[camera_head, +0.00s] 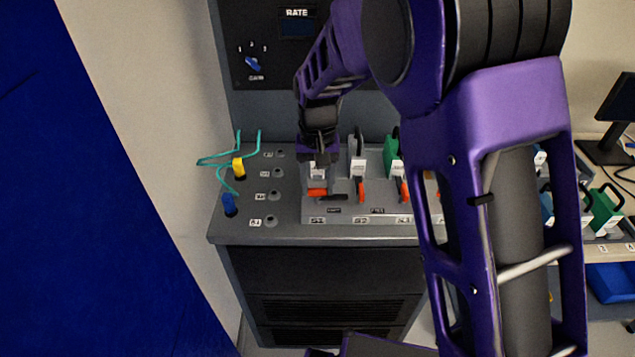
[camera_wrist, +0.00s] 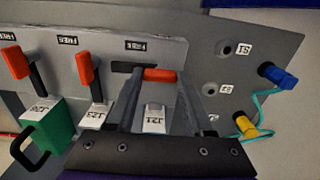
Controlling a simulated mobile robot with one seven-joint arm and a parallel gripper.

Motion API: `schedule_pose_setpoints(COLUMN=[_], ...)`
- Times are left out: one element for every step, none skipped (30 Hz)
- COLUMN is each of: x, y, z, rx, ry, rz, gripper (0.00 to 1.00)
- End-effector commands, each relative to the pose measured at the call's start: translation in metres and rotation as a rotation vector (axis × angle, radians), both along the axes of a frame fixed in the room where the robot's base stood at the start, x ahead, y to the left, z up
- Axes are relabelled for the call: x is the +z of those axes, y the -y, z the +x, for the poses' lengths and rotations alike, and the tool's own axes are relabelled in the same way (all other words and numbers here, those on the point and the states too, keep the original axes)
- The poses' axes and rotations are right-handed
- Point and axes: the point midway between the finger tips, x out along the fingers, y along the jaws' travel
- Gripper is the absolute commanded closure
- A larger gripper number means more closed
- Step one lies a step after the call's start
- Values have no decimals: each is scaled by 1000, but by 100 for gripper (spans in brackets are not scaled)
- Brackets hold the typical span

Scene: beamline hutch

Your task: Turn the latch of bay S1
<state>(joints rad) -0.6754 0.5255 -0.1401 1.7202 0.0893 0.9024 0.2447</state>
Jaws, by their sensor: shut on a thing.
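My gripper (camera_head: 318,176) is at the leftmost bay of the console in the head view. In the wrist view my gripper (camera_wrist: 156,84) has its fingers on either side of that bay's red latch handle (camera_wrist: 162,75) and is shut on it. The latch (camera_head: 317,193) lies crosswise, its black bar pointing right in the head view. A white connector block marked J21 (camera_wrist: 154,118) sits in this bay, between the fingers in the wrist view. The bay labels are too small to read surely.
The neighbouring red latches (camera_head: 360,188) (camera_wrist: 86,68) stand lengthwise, by signs reading FREE. A green block (camera_wrist: 40,125) sits two bays over. Yellow (camera_head: 238,167) and blue (camera_head: 229,204) plugs with teal cables are left of the bays. My arm hides the console's right part.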

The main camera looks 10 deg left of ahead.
Motion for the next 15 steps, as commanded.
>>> schedule_pose_setpoints(x=[0, 0, 0, 0, 0, 0, 0, 0, 0, 0, 0, 0, 0, 0, 0], y=[0, 0, 0, 0, 0, 0, 0, 0, 0, 0, 0, 0, 0, 0, 0], z=[0, 0, 0, 1, 1, 1, 1, 1, 1, 1, 1, 0, 0, 0, 0], rx=[-1, -2, -2, -2, -2, -1, -1, -1, -1, -1, -1, -1, -1, -1, -1], ry=[2, 2, 2, 2, 2, 2, 2, 2, 2, 2, 2, 2, 2, 2, 1], rz=[1, 1, 1, 1, 1, 1, 1, 1, 1, 1, 1, 1, 1, 1, 1], gripper=[100, 100, 100, 100, 100, 100, 100, 100, 100, 46, 40, 33, 28, 22, 18])
